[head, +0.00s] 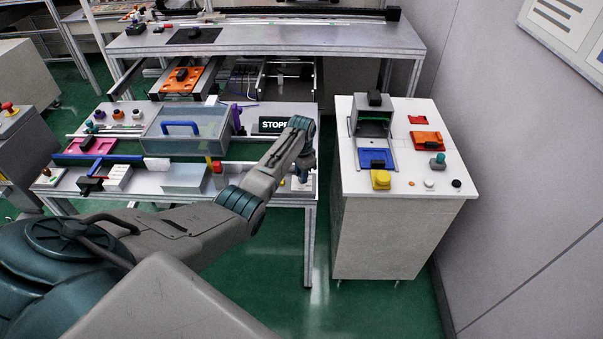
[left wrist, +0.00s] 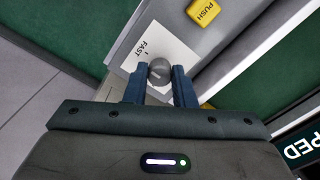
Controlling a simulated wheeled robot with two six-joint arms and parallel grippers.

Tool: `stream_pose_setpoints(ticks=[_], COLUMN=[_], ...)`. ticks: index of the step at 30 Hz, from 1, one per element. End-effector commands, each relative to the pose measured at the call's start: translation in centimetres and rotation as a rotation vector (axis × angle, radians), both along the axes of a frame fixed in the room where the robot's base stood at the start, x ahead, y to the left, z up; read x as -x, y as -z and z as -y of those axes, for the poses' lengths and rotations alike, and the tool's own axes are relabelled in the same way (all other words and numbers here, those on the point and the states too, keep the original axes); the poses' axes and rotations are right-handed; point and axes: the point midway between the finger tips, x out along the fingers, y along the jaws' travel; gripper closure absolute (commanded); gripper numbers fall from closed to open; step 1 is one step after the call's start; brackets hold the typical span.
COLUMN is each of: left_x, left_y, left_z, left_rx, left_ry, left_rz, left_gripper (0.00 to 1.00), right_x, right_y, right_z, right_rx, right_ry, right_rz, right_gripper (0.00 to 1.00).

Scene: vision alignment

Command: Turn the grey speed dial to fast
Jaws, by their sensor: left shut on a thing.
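The grey speed dial (left wrist: 160,73) is a small round knob on a white label plate (left wrist: 180,55) in the left wrist view. The word FAST (left wrist: 147,48) is printed on the plate, just above and left of the dial. The dial's pointer setting is too small to tell. My left gripper (left wrist: 159,69) has its two blue fingers on either side of the dial and is shut on it. In the head view my left gripper (head: 302,172) reaches down at the right end of the control table, and the dial is hidden behind it. My right gripper is in neither view.
A yellow PUSH button (left wrist: 204,11) lies beyond the dial in the wrist view. A black STOPPED sign (head: 274,125) stands behind my left gripper. A clear box with a blue handle (head: 181,129) is to the left. A white cabinet (head: 385,230) stands to the right across a gap.

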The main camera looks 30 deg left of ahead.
Motion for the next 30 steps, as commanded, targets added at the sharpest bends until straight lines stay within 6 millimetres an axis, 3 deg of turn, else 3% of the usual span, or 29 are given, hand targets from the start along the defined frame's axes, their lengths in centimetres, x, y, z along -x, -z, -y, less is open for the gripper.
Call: stream_pose_setpoints(ticks=[11,12,15,25,30], left_x=[-0.1,-0.1,-0.1,-0.1,-0.1], left_y=[-0.2,-0.1,-0.1,-0.4,-2.5], left_z=[0.0,0.0,0.0,0.0,-0.1], left_rx=[0.0,0.0,0.0,-0.001,-0.002], left_ry=[0.004,0.004,0.003,0.003,0.003], left_rz=[0.004,0.004,0.003,0.003,0.005], left_gripper=[1.0,0.69,0.55,0.55,0.55], right_x=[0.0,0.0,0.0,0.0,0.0], right_y=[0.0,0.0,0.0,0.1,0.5], right_z=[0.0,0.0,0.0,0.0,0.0], right_rx=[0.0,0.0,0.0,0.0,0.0], right_ry=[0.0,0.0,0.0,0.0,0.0], right_rz=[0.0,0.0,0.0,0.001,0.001], right_gripper=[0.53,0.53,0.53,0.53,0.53])
